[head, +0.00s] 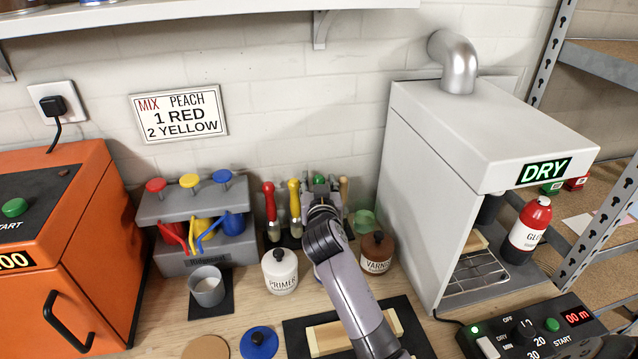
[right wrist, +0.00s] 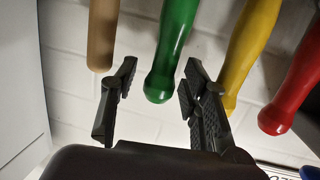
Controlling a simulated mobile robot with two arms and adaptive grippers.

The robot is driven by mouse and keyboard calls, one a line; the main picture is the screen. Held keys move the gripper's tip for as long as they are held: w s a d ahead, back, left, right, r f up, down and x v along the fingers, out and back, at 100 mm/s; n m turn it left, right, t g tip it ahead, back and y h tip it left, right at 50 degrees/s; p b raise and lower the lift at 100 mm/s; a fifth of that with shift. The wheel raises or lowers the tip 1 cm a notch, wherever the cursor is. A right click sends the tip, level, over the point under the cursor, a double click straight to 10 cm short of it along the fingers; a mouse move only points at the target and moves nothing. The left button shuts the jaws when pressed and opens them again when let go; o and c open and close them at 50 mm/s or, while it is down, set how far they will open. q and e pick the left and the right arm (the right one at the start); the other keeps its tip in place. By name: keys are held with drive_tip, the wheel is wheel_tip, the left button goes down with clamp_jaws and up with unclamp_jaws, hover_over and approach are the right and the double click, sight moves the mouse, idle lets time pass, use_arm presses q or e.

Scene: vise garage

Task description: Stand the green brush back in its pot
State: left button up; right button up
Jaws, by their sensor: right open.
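The green brush shows as a green handle top (head: 319,181) at the back of the bench, partly behind my right gripper (head: 322,190). In the right wrist view its handle (right wrist: 174,45) comes down from the top, its rounded end between the two fingers. My right gripper (right wrist: 160,95) is open there, with a visible gap to the left finger; contact on the right cannot be told. The brush's lower part and its pot are hidden behind my arm. My left gripper is in neither view.
A red brush (head: 270,202) and yellow brush (head: 294,200) stand left of the green one, a wooden-handled brush (head: 343,187) right. The primer jar (head: 280,272) and varnish jar (head: 376,254) stand in front. The dry cabinet (head: 415,190) is close on the right.

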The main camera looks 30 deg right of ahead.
drive_tip(key=shift+s, duration=0.1)
drive_tip(key=v, duration=1.2)
idle(0.7)
